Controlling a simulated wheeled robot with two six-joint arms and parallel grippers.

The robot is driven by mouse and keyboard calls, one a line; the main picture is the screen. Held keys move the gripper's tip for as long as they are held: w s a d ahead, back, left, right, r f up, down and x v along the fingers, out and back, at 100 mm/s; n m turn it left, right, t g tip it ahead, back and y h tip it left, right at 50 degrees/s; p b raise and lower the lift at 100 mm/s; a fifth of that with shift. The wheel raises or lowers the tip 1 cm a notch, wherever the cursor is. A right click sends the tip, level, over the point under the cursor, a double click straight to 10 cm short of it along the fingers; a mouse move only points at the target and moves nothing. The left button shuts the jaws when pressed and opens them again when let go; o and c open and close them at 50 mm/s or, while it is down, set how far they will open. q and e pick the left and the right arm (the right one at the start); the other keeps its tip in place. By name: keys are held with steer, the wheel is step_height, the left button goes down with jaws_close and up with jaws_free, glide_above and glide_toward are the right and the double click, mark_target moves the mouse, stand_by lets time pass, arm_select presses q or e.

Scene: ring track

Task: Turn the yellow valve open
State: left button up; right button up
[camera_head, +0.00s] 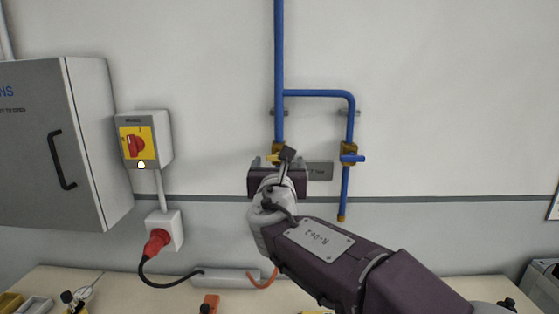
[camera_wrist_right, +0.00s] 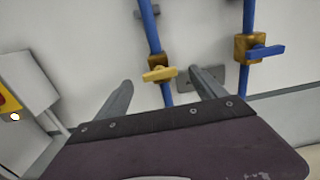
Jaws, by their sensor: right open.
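The yellow valve handle (camera_wrist_right: 159,74) sits on a brass body (camera_wrist_right: 158,60) on the left blue pipe. In the wrist view it lies crosswise to the pipe, between and beyond my fingers. In the head view only a small yellow part (camera_head: 272,157) shows above my gripper. My right gripper (camera_wrist_right: 164,88) is open and empty, with one finger on each side of the handle in the picture. I cannot tell how far the fingertips are from it. In the head view the right gripper (camera_head: 277,166) hides the pipe below the valve. My left gripper is not in view.
A blue-handled valve (camera_head: 351,157) is on the branch pipe to the right. A grey label plate (camera_head: 320,171) is on the wall between the pipes. A switch box (camera_head: 144,139), a red plug (camera_head: 157,242) and a grey cabinet (camera_head: 85,145) are at left. A bench (camera_head: 120,291) runs below.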

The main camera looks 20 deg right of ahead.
steer(key=x, duration=0.3)
steer(key=shift+w+d, duration=0.1)
steer(key=shift+w, duration=0.3)
steer(key=shift+f, duration=0.1)
steer(key=c, duration=1.4)
steer(key=shift+o, duration=0.2)
steer(key=m+b, duration=0.3)
steer(key=m, duration=0.3)
steer(key=m+b, duration=0.4)
steer(key=m, duration=0.1)
steer(key=m+b, duration=0.4)
steer(key=m, duration=0.2)
steer(key=shift+d+f+m, duration=0.2)
steer(key=shift+f+m, duration=0.1)
steer(key=shift+f, duration=0.05)
steer(key=shift+m+b, duration=0.3)
steer(key=shift+b, duration=0.05)
